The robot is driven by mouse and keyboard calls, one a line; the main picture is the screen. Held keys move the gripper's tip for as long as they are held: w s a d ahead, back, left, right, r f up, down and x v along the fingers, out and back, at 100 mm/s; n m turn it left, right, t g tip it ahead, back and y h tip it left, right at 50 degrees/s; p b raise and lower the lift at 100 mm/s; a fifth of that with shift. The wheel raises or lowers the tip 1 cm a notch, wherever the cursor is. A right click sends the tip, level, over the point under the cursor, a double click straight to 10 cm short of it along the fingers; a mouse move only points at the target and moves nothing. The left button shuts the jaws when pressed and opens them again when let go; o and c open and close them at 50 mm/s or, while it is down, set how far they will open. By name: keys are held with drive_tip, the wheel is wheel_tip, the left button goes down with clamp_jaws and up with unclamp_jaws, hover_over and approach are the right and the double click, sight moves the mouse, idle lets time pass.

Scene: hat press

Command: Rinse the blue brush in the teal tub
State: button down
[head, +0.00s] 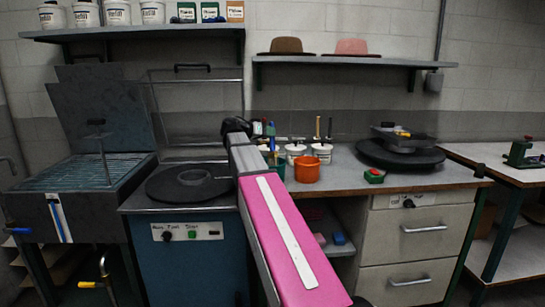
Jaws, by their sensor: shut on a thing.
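The blue brush (271,129) stands roughly upright beside the end of my arm, above the teal tub. The teal tub (278,169) is on the workbench, just right of my arm and partly hidden by it. My gripper (256,128) is small and dark at the arm's far end, shut on the blue brush. Its fingertips are hard to make out. I cannot tell whether the bristles are inside the tub.
An orange tub (307,170) stands right of the teal one. White pots (321,153) with brushes stand behind. A dark round press (400,155) and a small red-and-green item (374,176) are to the right. A round hotplate (189,182) is at left.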

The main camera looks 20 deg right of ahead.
wheel_tip(320, 180, up, 8)
drive_tip(key=shift+r, duration=0.15)
idle(0.9)
idle(2.0)
wheel_tip(320, 180, up, 4)
idle(0.5)
idle(0.5)
